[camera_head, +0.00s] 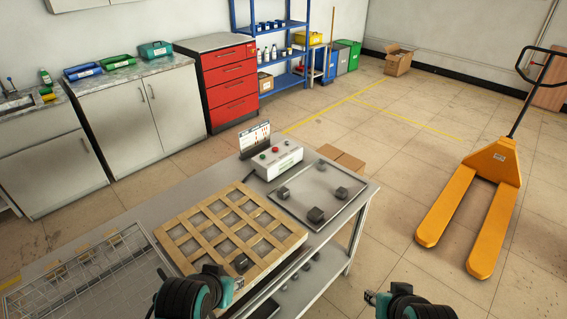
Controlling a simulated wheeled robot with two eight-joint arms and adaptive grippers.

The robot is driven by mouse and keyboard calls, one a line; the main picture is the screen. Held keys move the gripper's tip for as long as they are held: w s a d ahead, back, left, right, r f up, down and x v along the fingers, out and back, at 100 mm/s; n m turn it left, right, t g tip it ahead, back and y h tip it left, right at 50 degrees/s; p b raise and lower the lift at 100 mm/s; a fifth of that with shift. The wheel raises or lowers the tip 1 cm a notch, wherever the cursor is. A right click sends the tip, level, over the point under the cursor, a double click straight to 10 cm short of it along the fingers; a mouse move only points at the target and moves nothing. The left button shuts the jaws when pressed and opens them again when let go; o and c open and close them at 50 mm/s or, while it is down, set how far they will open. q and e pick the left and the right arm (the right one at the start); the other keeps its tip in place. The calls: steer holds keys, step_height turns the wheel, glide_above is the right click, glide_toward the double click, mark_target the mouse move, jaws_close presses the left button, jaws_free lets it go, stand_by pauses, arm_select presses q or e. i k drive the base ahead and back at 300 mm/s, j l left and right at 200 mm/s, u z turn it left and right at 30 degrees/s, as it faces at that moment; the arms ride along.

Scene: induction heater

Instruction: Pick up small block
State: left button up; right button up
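Several small dark blocks sit apart on a grey plate (302,198) at the right end of the table; one is the front block (315,214), another the right block (341,193). One more dark block (241,262) is in a front compartment of the wooden grid tray (208,222). My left gripper (222,283) is at the front edge of that tray, close to this block; its fingers are mostly hidden by its own body. My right gripper (373,298) is right of the table over the floor, apart from all blocks. Its finger opening is too small to make out.
A control box (277,158) with buttons and a sign stands behind the plate. A wire rack (85,275) lies at the table's left. More dark items lie on the lower shelf. A yellow pallet jack (480,200) stands on the floor at right.

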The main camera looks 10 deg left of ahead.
mark_target(321, 165)
steer(key=i+l+u, duration=0.4)
steer(key=l+u, duration=0.2)
steer(key=i+l+u, duration=0.1)
steer(key=l+u, duration=0.15)
steer(key=i+l, duration=0.15)
steer(key=l, duration=0.3)
steer(key=i+l+u, duration=0.1)
steer(key=l, duration=0.35)
steer(key=i+l, duration=0.15)
steer(key=l, duration=0.3)
steer(key=i+l+u, duration=0.1)
steer(key=l, duration=0.35)
steer(key=i+l, duration=0.15)
steer(key=l, duration=0.3)
steer(key=i+l+u, duration=0.1)
steer(key=l, duration=0.35)
steer(key=i+l, duration=0.1)
steer(key=l, duration=0.35)
steer(key=u, duration=0.05)
